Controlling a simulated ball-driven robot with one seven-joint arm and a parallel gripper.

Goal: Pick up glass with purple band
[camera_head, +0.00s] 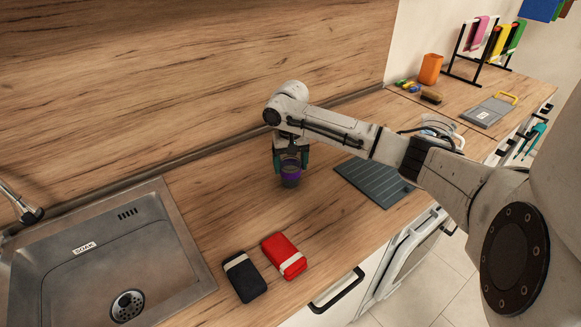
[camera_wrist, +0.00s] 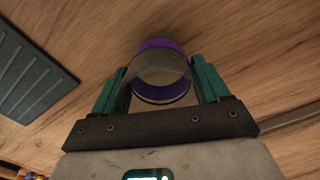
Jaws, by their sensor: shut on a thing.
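The glass with the purple band (camera_head: 290,172) is on or just above the wooden worktop, right of the sink, in the head view; I cannot tell if its base touches the wood. In the wrist view the glass (camera_wrist: 161,75) shows its purple band at the rim and a dark ring lower down. My gripper (camera_head: 291,160) reaches down over the glass from above. Its two green fingers, also in the wrist view (camera_wrist: 162,88), stand on either side of the glass and are shut on it.
A grey ribbed mat (camera_head: 373,182) lies right of the glass. A red pack (camera_head: 284,256) and a black pack (camera_head: 244,276) lie nearer the front edge. The steel sink (camera_head: 188,236) is at left. An orange cup (camera_head: 430,69) and racks stand far right. The splashback rises behind.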

